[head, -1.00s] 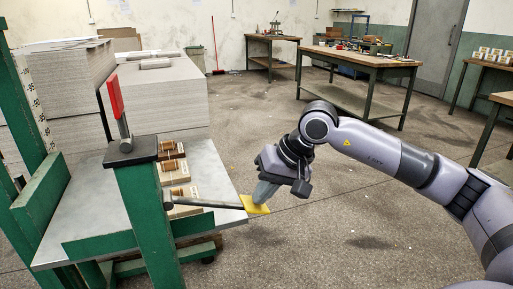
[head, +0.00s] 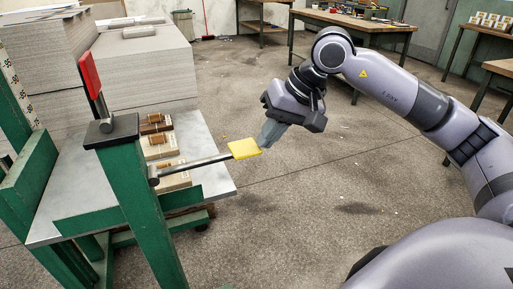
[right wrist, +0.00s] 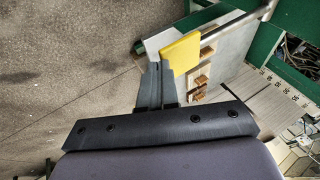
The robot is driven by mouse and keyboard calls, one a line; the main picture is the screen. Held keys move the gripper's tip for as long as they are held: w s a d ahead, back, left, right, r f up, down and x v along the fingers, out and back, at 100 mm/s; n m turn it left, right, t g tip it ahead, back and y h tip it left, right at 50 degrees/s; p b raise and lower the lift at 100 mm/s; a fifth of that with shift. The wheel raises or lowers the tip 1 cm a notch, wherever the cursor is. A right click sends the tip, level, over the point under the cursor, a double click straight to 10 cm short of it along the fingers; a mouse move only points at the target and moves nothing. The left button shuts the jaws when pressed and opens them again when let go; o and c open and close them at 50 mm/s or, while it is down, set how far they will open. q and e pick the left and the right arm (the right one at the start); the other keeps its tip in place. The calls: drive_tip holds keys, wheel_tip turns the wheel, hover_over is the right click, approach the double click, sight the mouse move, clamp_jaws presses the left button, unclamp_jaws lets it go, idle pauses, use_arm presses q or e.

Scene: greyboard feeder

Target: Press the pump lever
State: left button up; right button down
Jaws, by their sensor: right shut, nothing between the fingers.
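The pump lever is a dark rod (head: 198,164) with a flat yellow pad (head: 244,148) at its free end. It sticks out to the right from a green post (head: 146,205) and slopes up toward the pad. My right gripper (head: 267,142) is shut and empty, its fingertips pointing down right beside the pad's right end. In the right wrist view the closed fingers (right wrist: 159,68) are at the edge of the yellow pad (right wrist: 181,51). I cannot tell whether they touch it. My left gripper is not in view.
A red-handled lever (head: 90,74) stands on the green post's top. Behind it is a grey table (head: 208,150) with several wooden blocks with brown rolls (head: 157,139). Stacks of greyboard (head: 150,70) stand behind. The floor to the right is open, with workbenches (head: 350,22) at the back.

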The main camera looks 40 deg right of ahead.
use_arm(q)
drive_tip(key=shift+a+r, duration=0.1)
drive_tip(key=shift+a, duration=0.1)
use_arm(e)
drive_tip(key=v, duration=0.5)
drive_tip(key=shift+s+d+r, duration=0.1)
drive_tip(key=shift+d, duration=0.05)
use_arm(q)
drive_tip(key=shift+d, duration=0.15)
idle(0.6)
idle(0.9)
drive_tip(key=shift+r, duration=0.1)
use_arm(e)
drive_tip(key=shift+r, duration=0.1)
idle(0.5)
